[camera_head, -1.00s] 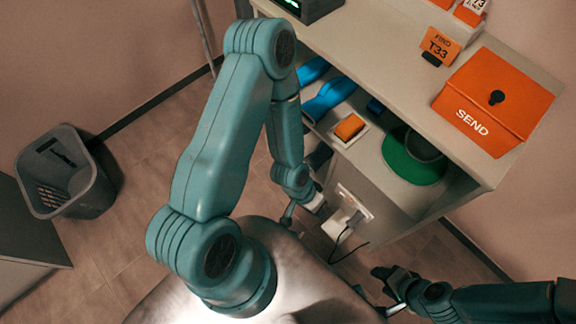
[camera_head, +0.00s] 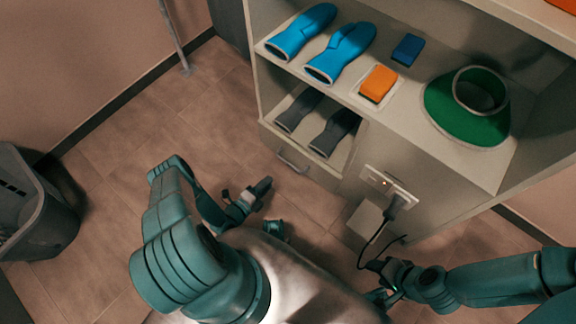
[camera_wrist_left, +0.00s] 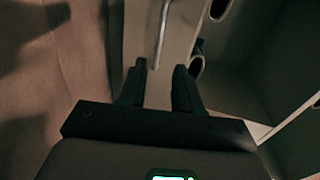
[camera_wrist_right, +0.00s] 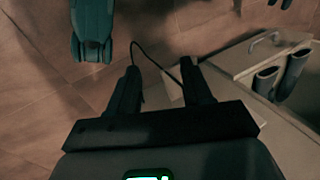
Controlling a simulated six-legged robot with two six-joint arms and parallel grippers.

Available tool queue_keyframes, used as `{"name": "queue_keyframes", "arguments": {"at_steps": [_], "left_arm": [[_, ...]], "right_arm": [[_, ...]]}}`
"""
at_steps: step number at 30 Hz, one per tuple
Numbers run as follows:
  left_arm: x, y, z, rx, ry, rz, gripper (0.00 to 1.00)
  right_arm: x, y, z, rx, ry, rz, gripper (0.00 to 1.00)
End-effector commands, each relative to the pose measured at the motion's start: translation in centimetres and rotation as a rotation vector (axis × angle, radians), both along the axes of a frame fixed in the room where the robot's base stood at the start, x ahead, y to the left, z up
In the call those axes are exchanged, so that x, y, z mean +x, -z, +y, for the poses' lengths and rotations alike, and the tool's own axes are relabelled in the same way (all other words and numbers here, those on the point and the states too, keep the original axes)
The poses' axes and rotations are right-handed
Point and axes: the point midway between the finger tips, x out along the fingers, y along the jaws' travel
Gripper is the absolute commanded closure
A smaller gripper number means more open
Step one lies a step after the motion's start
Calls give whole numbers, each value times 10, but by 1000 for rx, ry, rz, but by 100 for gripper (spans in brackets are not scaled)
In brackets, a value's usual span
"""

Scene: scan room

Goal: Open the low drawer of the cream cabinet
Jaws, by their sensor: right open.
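The cream cabinet (camera_head: 415,178) stands at the upper right in the head view. A bar handle (camera_head: 292,161) is on this front. It also shows in the left wrist view (camera_wrist_left: 161,38), just ahead of the fingers. My left gripper (camera_head: 254,194) is open and empty, low in front of the drawer and apart from the handle. My right gripper (camera_head: 374,280) is open near the cabinet's right front; its fingers also show in the right wrist view (camera_wrist_right: 160,82).
A power outlet (camera_head: 388,184) with a plug and black cable (camera_head: 374,247) is right of the drawer. Floor (camera_head: 215,105) at left is free.

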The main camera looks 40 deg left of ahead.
Motion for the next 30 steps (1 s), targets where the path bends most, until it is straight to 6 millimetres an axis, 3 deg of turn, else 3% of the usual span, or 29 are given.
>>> {"name": "queue_keyframes", "arguments": {"at_steps": [9,15,21,30], "left_arm": [[77,20,-10,1,5,-1,67],[112,27,-11,0,3,1,67],[128,28,-10,-1,1,2,67],[129,28,-8,-2,-2,3,70]], "right_arm": [[6,28,-5,-4,22,-10,51],[8,41,-8,-6,32,-15,51],[10,45,-9,-7,37,-20,51],[11,44,-9,-7,37,-21,51]]}}
